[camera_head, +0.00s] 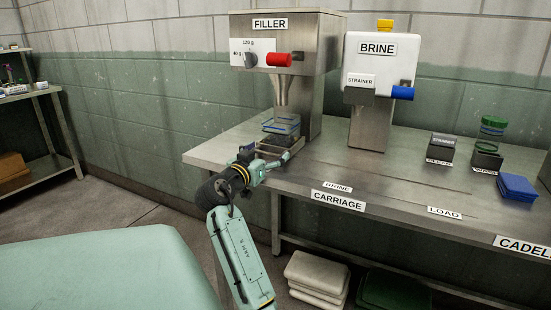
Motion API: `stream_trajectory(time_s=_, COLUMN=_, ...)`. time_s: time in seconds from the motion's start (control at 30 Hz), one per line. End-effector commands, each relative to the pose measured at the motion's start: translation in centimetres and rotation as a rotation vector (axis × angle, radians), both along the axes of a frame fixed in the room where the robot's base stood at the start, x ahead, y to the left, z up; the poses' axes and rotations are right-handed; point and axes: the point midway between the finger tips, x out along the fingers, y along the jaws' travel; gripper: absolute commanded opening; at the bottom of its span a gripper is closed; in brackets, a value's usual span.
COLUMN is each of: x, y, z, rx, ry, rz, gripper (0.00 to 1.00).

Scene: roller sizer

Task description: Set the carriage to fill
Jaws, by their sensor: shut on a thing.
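The carriage (271,148) is a low metal holder at the left end of the bench, below the nozzle of the filler (309,60). A clear jar with blue bands (281,127) stands on it, apparently upright under the nozzle. My gripper (286,159) is at the front edge of the carriage and shut on it; the exact grip is small and partly hidden by my wrist. The CARRIAGE label (338,200) is on the bench's front edge. Any fill label by the carriage is hidden.
The brine dispenser (383,60) stands right of the filler. The bench between the carriage and these is mostly clear.

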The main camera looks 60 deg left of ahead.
Motion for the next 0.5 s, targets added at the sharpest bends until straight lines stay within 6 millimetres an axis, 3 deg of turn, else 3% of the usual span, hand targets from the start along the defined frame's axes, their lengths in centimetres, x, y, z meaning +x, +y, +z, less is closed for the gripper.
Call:
stream_trajectory(time_s=0.4, x=-0.22, y=0.35, z=0.77, rx=0.014, ry=-0.006, rz=0.006, gripper=0.33)
stream_trajectory(time_s=0.43, x=-0.23, y=0.35, z=0.76, rx=0.014, ry=-0.006, rz=0.006, gripper=0.85)
stream_trajectory(time_s=0.5, x=-0.28, y=0.36, z=0.76, rx=0.013, ry=-0.005, rz=0.007, gripper=0.90)
